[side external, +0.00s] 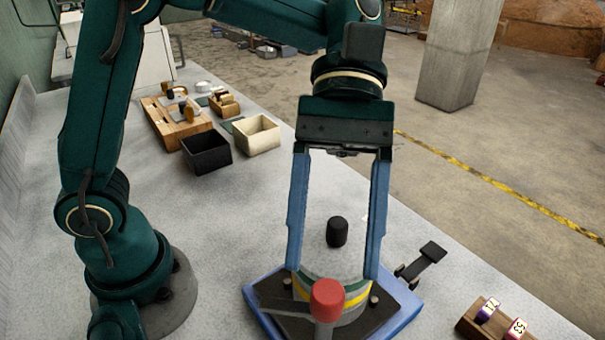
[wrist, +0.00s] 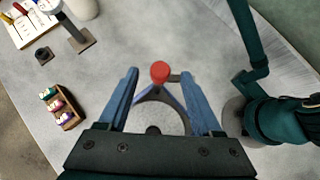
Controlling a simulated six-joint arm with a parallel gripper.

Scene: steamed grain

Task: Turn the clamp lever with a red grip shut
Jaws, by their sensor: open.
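The clamp lever's red grip (side external: 327,296) stands at the near side of a grey round body (side external: 335,268) with yellow and green bands. The body sits on a blue base (side external: 402,313) with a dark plate. A black knob (side external: 337,232) stands above the body. My gripper (side external: 333,272) is open, its two long blue fingers pointing down on either side of the body, with nothing held. In the wrist view, the red grip (wrist: 160,71) shows between the fingertips, apart from both. The lever arm below the grip is partly hidden, and contact between fingers and body cannot be told.
A black bracket-like part (side external: 428,256) stands right of the base. A wooden rack (side external: 470,325) with labelled rolls lies at the front right. A black box (side external: 206,153), a cream box (side external: 257,135) and a wooden tray (side external: 172,122) stand farther back. The grey table between is clear.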

